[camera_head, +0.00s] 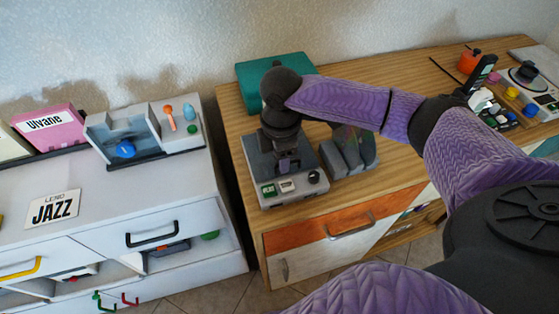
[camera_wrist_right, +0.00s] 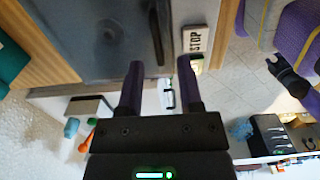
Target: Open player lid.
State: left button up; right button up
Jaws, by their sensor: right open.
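The player (camera_head: 312,190) is a grey box on the wooden cabinet, with a green button, a white button and a black knob along its front. Its dark lid (camera_wrist_right: 95,40) looks down flat in the right wrist view, with a faint round shape on it. My right gripper (camera_head: 284,162) is over the player and hides much of the lid in the head view. In the wrist view the right gripper (camera_wrist_right: 160,80) is open, its two fingers apart near the lid's edge, beside the STOP button (camera_wrist_right: 195,40). Contact cannot be told. My left gripper is not seen.
A teal box (camera_head: 255,72) stands behind the player, and grey upright slots (camera_head: 350,158) stand right beside it. A white drawer unit (camera_head: 100,225) with a disc stand (camera_head: 135,140) is at the left. More devices (camera_head: 530,80) sit at the far right.

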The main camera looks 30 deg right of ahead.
jog(key=shift+f, duration=0.55)
grip_shut()
dwell(1.0)
